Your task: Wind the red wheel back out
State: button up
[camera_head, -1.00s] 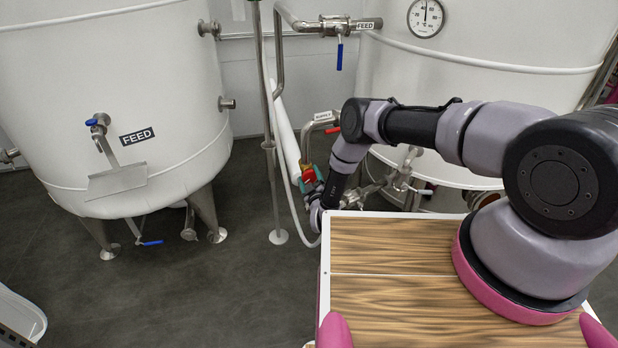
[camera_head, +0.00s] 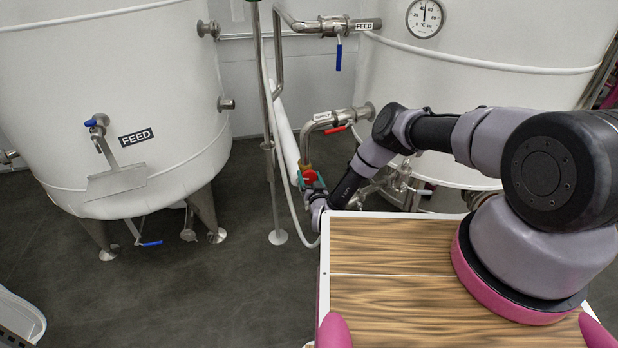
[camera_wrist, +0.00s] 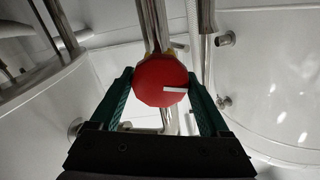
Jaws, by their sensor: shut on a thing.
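The red wheel (camera_wrist: 155,84) shows as a round red disc with a white mark pointing right in the wrist view. It sits on a brassy valve at the end of a steel pipe. In the head view the red wheel (camera_head: 309,176) is small and partly hidden by my gripper. My gripper (camera_wrist: 161,90) has its two green fingers on either side of the wheel, shut on its rim. In the head view my gripper (camera_head: 313,186) is at the wheel, beyond the wooden top's left corner.
The SUPPLY pipe (camera_head: 322,123) with a red lever (camera_head: 338,129) runs above the wheel. A white hose (camera_head: 285,128) and a steel post (camera_head: 268,130) stand just left. The FEED tank (camera_head: 110,70) is farther left. The floor (camera_head: 190,285) in front is clear.

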jog(key=m, duration=0.3)
jog(key=shift+d+f+m, duration=0.1)
jog(key=shift+f+m, duration=0.05)
jog(key=shift+m, duration=0.25)
jog(key=m, duration=0.3)
jog(key=shift+m, duration=0.3)
jog(key=m, duration=0.3)
jog(key=shift+m, duration=0.3)
jog(key=shift+f+m, duration=0.1)
jog(key=shift+m, duration=1.8)
jog(key=shift+s, duration=0.1)
jog(key=o, duration=1.2)
jog(key=v, duration=1)
jog(key=shift+s+d, duration=0.1)
jog(key=shift+s, duration=0.25)
